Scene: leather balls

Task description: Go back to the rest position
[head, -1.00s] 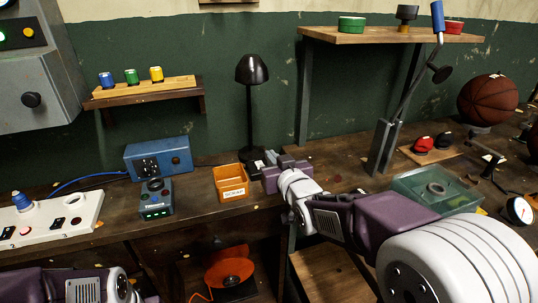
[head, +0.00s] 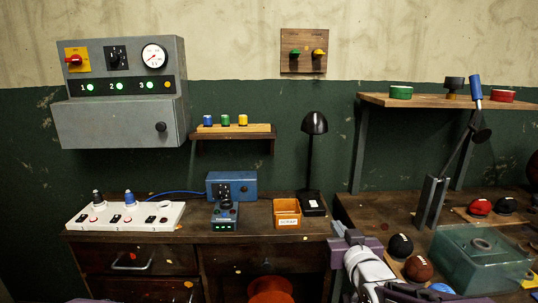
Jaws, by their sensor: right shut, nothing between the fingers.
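My right gripper (head: 342,238) is at the lower middle right in the head view, at the front edge of the bench. It is shut and empty, with its purple fingers pointing away from me. Its white wrist comes in from the bottom edge. It appears just right of the orange scrap bin (head: 287,220) and left of a small black ball (head: 400,245). It holds no ball. A strip of my left arm shows at the bottom left edge, and the left gripper is out of the picture.
A small brown ball (head: 418,268) and a green translucent tray (head: 475,265) lie right of my right gripper. A black lamp (head: 314,150), blue box (head: 232,183) and white switch strip (head: 125,216) stand along the bench. A lever (head: 455,150) rises at right.

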